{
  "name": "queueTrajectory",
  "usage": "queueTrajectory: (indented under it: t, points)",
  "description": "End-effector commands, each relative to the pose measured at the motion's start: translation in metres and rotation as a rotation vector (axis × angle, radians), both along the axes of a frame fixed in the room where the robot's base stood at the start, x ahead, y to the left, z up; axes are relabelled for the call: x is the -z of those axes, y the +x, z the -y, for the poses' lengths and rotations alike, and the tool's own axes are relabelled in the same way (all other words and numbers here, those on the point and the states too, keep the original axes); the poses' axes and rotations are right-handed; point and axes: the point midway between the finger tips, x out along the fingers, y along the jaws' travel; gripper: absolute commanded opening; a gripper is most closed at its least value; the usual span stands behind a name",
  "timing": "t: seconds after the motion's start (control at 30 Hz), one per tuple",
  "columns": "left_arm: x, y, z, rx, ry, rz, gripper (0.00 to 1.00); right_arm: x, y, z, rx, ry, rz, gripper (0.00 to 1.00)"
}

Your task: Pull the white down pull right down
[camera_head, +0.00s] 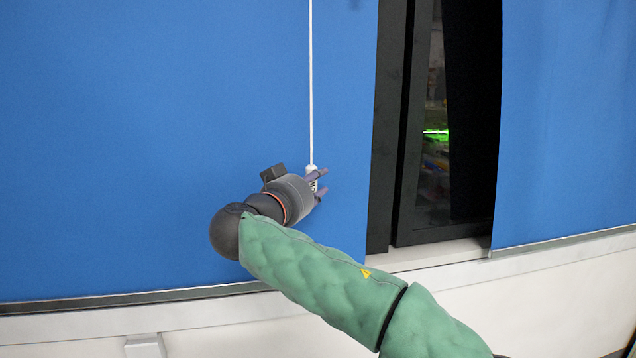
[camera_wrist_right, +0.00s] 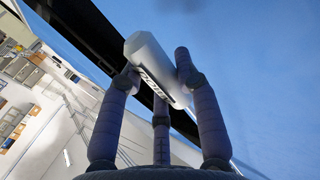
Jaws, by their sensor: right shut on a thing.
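The white down pull (camera_head: 311,172) hangs at the lower end of a white cord (camera_head: 310,80) in front of the blue blind on the left. My right gripper (camera_head: 318,183) is at the pull, with its fingers around it. In the right wrist view the white pull (camera_wrist_right: 155,68) shows as a white cylinder with dark lettering, between the fingers of the gripper (camera_wrist_right: 157,85). The gripper is shut on it. The fingers hide part of the pull. My left gripper is not in view.
A blue blind (camera_head: 150,130) covers the left and another blue blind (camera_head: 570,120) the right. A dark window frame (camera_head: 390,130) stands between them. A pale sill (camera_head: 430,255) runs below the blinds. The blind surface lies close behind the gripper.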

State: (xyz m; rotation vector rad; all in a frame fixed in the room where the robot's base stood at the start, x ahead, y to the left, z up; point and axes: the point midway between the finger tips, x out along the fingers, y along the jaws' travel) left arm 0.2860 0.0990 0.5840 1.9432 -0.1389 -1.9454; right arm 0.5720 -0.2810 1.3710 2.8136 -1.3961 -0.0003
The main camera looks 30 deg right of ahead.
Motion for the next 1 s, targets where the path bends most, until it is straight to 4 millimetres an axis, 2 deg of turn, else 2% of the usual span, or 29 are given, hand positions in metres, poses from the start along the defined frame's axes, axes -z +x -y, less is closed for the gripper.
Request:
queueTrajectory:
  t: [0.1,0.57,0.6,0.7,1.0]
  points:
    - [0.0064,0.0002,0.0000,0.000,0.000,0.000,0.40,0.0091,0.0041,0.0000,0.001,0.001,-0.002,0.00]
    - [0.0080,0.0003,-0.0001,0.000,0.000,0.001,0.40,0.0149,0.0070,-0.0007,0.002,0.002,-0.008,0.00]
    - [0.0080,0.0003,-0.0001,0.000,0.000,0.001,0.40,0.0152,0.0071,-0.0007,0.002,0.001,-0.008,0.35]
    - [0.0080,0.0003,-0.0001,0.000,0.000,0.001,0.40,0.0150,0.0072,-0.0009,0.001,0.000,-0.008,0.59]
    - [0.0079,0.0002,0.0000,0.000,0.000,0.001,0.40,0.0116,0.0062,-0.0004,0.001,0.001,-0.002,0.59]
